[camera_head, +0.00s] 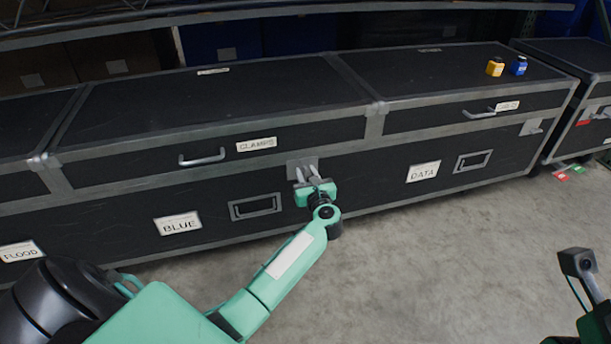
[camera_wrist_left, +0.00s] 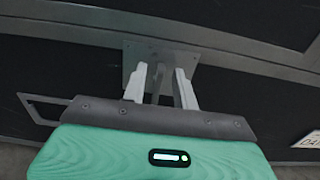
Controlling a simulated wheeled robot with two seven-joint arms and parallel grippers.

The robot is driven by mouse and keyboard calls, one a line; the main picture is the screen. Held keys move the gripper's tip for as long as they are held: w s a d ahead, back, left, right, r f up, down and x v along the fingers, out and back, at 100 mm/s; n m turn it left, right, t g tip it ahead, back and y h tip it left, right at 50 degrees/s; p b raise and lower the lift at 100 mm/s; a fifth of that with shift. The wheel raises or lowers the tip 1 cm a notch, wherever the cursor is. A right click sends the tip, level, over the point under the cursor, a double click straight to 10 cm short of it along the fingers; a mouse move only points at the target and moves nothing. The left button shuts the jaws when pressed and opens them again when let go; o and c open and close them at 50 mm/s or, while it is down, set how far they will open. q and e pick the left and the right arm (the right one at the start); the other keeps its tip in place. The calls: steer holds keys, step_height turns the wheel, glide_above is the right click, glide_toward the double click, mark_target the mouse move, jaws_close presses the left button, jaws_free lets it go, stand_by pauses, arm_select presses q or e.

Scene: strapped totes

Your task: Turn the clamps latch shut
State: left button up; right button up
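The case with the CLAMPS label (camera_head: 257,144) is black with grey metal edges, and its lid is down. Its grey latch (camera_head: 302,163) sits on the front below the lid seam, right of the label. My left gripper (camera_head: 306,180) is right at this latch. In the left wrist view the latch plate (camera_wrist_left: 146,53) is ahead, and its lever stands between the two pale fingers (camera_wrist_left: 161,78). The fingers look apart, with dark gaps beside the lever; contact is not clear. My right arm's dark end (camera_head: 577,263) shows at the lower right; its fingers cannot be made out.
A lid handle (camera_head: 202,157) is left of the label. A recessed handle (camera_head: 255,207) is below left of the latch. A neighbouring case with a DATA label (camera_head: 423,171) stands right, with yellow (camera_head: 495,67) and blue (camera_head: 518,65) items on top. The floor (camera_head: 430,270) in front is clear.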

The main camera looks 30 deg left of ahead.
arm_select(q)
steer(key=shift+x, duration=0.85)
jaws_close()
